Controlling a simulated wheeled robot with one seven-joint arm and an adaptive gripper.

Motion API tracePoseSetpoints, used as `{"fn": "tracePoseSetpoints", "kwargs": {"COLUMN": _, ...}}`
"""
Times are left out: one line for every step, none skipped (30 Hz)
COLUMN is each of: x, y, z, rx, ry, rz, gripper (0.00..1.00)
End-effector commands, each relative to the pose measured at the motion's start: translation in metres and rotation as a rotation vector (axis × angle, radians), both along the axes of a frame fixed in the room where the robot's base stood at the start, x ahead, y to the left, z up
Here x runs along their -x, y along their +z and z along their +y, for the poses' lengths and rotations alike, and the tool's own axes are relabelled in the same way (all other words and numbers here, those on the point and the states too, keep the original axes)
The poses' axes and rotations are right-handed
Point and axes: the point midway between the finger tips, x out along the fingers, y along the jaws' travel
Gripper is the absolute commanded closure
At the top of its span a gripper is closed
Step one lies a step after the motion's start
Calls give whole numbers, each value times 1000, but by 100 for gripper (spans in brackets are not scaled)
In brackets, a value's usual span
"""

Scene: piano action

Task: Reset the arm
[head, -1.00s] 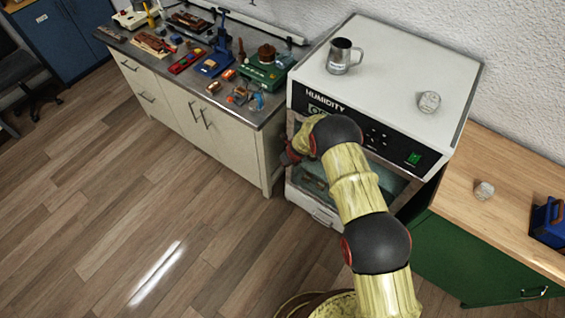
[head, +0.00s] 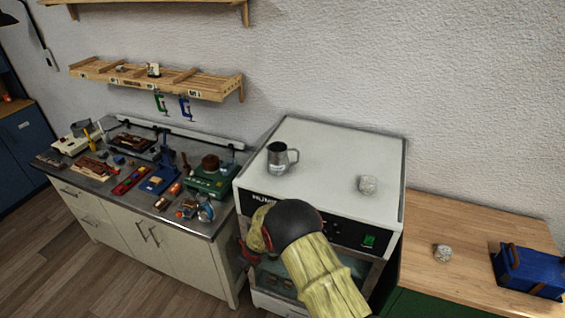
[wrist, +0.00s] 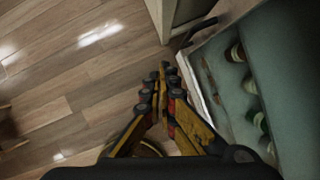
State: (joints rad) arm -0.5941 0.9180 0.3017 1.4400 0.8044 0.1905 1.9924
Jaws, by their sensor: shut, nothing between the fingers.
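My gripper (wrist: 165,85) shows in the wrist view with its yellow and black fingers together and nothing between them. It points down past the open front of the humidity cabinet (head: 330,140), with wooden floor below and to the left. In the head view my arm is bent in front of the cabinet, and the gripper itself is mostly hidden behind my own arm. The cabinet's inside (wrist: 255,50) shows at the right of the wrist view, with several small round-ended objects in it.
A metal mug (head: 278,158) and a grey lump (head: 367,185) stand on the cabinet. A workbench (head: 208,225) crowded with tools is at left. A wooden counter (head: 440,215) at right holds another lump (head: 442,253) and a blue box (head: 528,270). Open floor (head: 100,270) lies at lower left.

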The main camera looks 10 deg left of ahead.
Motion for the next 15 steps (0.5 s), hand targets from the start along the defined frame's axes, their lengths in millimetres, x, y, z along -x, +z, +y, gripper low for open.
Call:
{"fn": "tracePoseSetpoints", "kwargs": {"x": 0, "y": 0, "z": 0, "rx": 0, "ry": 1, "rz": 0, "gripper": 100}}
{"fn": "tracePoseSetpoints", "kwargs": {"x": 0, "y": 0, "z": 0, "rx": 1, "ry": 5, "rz": -2, "gripper": 100}}
{"fn": "tracePoseSetpoints", "kwargs": {"x": 0, "y": 0, "z": 0, "rx": 3, "ry": 15, "rz": -5, "gripper": 100}}
{"fn": "tracePoseSetpoints", "kwargs": {"x": 0, "y": 0, "z": 0, "rx": 7, "ry": 31, "rz": -10, "gripper": 100}}
{"fn": "tracePoseSetpoints", "kwargs": {"x": 0, "y": 0, "z": 0, "rx": 11, "ry": 52, "rz": -15, "gripper": 100}}
{"fn": "tracePoseSetpoints", "kwargs": {"x": 2, "y": -1, "z": 1, "rx": 18, "ry": 95, "rz": -21, "gripper": 100}}
{"fn": "tracePoseSetpoints", "kwargs": {"x": 5, "y": -1, "z": 1, "rx": 25, "ry": 137, "rz": -26, "gripper": 100}}
{"fn": "tracePoseSetpoints", "kwargs": {"x": 7, "y": -1, "z": 1, "rx": 33, "ry": 187, "rz": -31, "gripper": 100}}
{"fn": "tracePoseSetpoints", "kwargs": {"x": 13, "y": -3, "z": 1, "rx": 47, "ry": 269, "rz": -37, "gripper": 100}}
{"fn": "tracePoseSetpoints", "kwargs": {"x": 21, "y": -6, "z": -1, "rx": 60, "ry": 337, "rz": -37, "gripper": 100}}
{"fn": "tracePoseSetpoints", "kwargs": {"x": 30, "y": -9, "z": -5, "rx": 74, "ry": 406, "rz": -32, "gripper": 100}}
{"fn": "tracePoseSetpoints", "kwargs": {"x": 44, "y": -14, "z": -11, "rx": 91, "ry": 503, "rz": -24, "gripper": 100}}
{"fn": "tracePoseSetpoints", "kwargs": {"x": 55, "y": -18, "z": -16, "rx": 103, "ry": 575, "rz": -16, "gripper": 100}}
{"fn": "tracePoseSetpoints", "kwargs": {"x": 66, "y": -20, "z": -21, "rx": 113, "ry": 645, "rz": -8, "gripper": 100}}
{"fn": "tracePoseSetpoints", "kwargs": {"x": 78, "y": -19, "z": -27, "rx": 122, "ry": 739, "rz": -4, "gripper": 100}}
